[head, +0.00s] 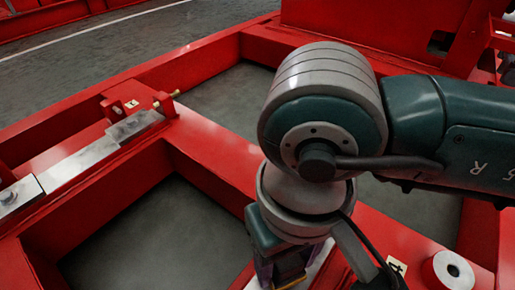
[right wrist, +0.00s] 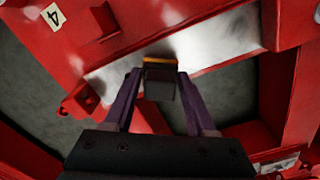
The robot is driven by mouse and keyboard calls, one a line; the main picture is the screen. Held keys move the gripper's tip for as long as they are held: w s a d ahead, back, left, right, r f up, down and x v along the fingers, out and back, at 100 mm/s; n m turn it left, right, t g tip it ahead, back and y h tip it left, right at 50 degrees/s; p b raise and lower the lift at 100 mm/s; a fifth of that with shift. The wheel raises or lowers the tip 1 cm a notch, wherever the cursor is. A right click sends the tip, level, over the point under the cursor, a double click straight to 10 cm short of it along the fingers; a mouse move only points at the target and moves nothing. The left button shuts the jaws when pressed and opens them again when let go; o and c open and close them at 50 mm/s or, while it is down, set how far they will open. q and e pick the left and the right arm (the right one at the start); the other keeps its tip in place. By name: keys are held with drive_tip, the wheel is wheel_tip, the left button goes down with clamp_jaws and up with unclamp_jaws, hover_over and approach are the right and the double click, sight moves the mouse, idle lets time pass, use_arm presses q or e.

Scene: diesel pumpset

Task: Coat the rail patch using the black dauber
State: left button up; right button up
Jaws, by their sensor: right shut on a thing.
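My right gripper (head: 280,268) is low at the bottom of the head view, pointing down over a red rail. In the right wrist view, its two purple fingers (right wrist: 160,80) are shut on the black dauber (right wrist: 160,88), which has an orange-yellow edge at its far end. The dauber's end overlaps a pale bare-metal rail patch (right wrist: 218,42) in this view; I cannot tell whether they touch. The patch shows smeared grey and white areas. In the head view, my wrist hides most of the dauber and patch. My left gripper is not in view.
A red frame (head: 215,180) surrounds open bays with grey floor (head: 165,235). A red bracket (head: 133,100) with brass-coloured fittings and a metal strip (head: 90,157) sit at the left. A white-topped round boss (head: 453,270) and a "4" label (head: 397,265) are at lower right.

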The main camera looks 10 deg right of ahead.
drive_tip(key=shift+f+b, duration=0.4)
drive_tip(key=shift+f, duration=0.1)
drive_tip(key=shift+f+b, duration=0.55)
